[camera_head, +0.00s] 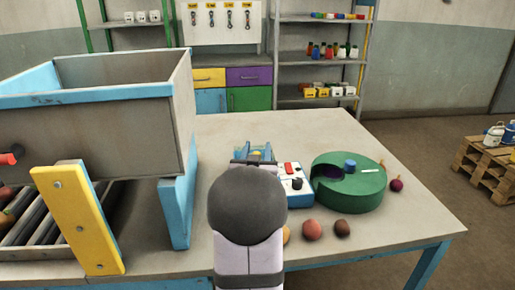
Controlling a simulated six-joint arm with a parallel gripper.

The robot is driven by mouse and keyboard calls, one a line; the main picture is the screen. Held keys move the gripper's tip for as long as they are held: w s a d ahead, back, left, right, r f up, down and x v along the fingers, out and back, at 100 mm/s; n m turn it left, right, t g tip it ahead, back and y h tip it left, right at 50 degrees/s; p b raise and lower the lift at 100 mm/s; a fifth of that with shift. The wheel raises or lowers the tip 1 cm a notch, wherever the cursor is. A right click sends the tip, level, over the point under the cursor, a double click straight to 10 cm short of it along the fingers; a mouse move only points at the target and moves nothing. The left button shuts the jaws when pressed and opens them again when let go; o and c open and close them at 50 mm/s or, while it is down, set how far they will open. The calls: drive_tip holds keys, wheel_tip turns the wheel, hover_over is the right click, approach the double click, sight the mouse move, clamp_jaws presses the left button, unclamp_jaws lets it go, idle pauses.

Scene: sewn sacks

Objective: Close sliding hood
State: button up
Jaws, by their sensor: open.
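My arm rises from the bottom middle and its dark rounded joint blocks part of the view. The device has a red button and a dark knob. Most of its left side is hidden by my arm. A green round drum (350,194) with a blue knob and a dark purple opening on its left stands just right of the device. I cannot tell which part is the sliding hood.
A large grey bin with a blue rim (85,95) stands at left above a roller chute, with a yellow bar (78,220) in front. Several round fruits (312,229) lie near the table's front edge.

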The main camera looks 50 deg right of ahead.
clamp_jaws()
drive_tip(key=v, duration=0.2)
drive_tip(key=s+b+v, duration=0.1)
drive_tip(key=v, duration=0.1)
drive_tip(key=d+b+v, duration=0.1)
drive_tip(key=v, duration=0.1)
drive_tip(key=shift+s+a, duration=0.4)
drive_tip(key=shift+f, duration=0.1)
drive_tip(key=shift+c, duration=1.1)
unclamp_jaws()
drive_tip(key=shift+o, duration=1.1)
drive_tip(key=shift+s+a, duration=0.2)
drive_tip(key=shift+w, duration=0.1)
drive_tip(key=shift+d, duration=0.1)
